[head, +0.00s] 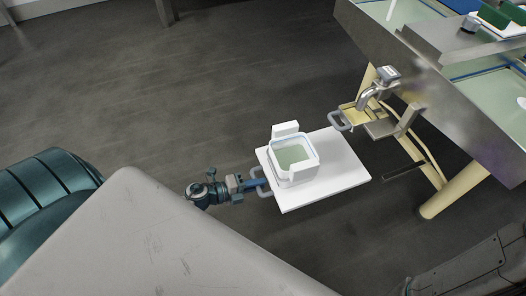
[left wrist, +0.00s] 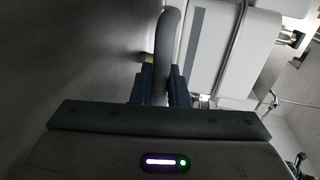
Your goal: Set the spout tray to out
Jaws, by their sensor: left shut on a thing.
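My left gripper (head: 258,184) is shut on the grey loop handle (left wrist: 168,40) at the left edge of a flat white tray (head: 345,172). In the left wrist view, its two blue fingers (left wrist: 165,88) close on either side of that handle. A square white mould (head: 293,166) with a pale green inside and a raised back piece stands on the tray. A metal spout (head: 372,93) is up and to the right, above a small beige tray (head: 352,113) with its own grey loop handle (head: 340,121). The spout and beige tray are apart from my gripper. My right gripper is not visible.
A long metal vat (head: 440,60) on beige legs (head: 452,192) fills the upper right. A metal bracket (head: 394,125) juts out beside the spout. The dark floor (head: 200,110) is clear to the left of the white tray.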

